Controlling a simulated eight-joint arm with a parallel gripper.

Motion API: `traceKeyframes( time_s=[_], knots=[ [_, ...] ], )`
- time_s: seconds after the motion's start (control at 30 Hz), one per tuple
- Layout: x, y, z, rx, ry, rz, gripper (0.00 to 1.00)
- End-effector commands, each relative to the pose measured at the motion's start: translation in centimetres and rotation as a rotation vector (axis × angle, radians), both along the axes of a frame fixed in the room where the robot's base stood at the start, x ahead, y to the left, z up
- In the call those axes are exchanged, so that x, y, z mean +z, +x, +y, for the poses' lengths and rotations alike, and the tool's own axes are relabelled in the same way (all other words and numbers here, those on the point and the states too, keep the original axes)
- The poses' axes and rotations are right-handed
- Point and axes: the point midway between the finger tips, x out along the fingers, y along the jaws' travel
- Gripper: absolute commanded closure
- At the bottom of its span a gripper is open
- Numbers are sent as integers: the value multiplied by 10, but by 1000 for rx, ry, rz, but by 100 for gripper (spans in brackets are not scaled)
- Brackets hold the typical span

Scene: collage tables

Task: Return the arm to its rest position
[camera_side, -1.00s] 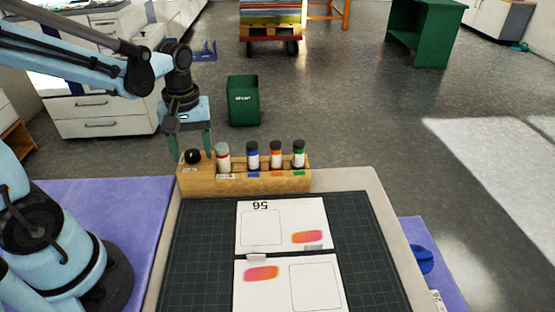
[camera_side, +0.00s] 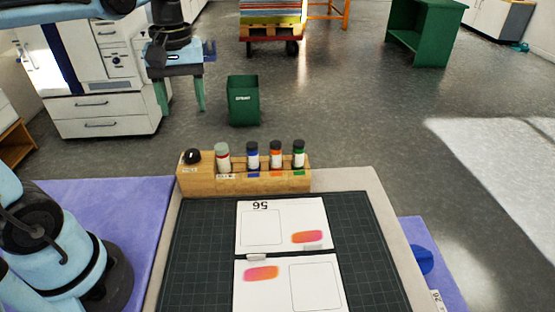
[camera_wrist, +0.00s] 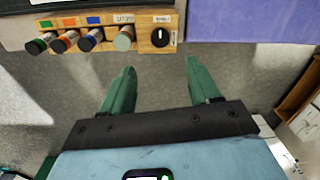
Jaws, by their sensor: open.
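My gripper (camera_side: 182,95) hangs in the air in the side view, above and left of the wooden rack, with its two green fingers pointing down and spread apart. In the wrist view my gripper (camera_wrist: 160,88) is open, with only grey floor between its fingers. Most of my upper arm is cut off by the top edge of the side view.
A wooden rack (camera_side: 200,182) holds several capped bottles and a black knob at the table's back edge. Two printed sheets (camera_side: 284,245) lie on the dark cutting mat (camera_side: 365,250). A green bin (camera_side: 243,102) stands on the floor behind. White drawers (camera_side: 105,128) stand behind my gripper.

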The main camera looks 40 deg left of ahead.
Motion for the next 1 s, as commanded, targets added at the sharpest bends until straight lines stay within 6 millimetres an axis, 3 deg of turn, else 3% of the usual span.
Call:
traceKeyframes(
  time_s=[0.57,1.0],
  knots=[
    [4,-1,-3,-40,3,-24,39],
    [-46,-11,-50,-744,174,-467,39]
  ],
)
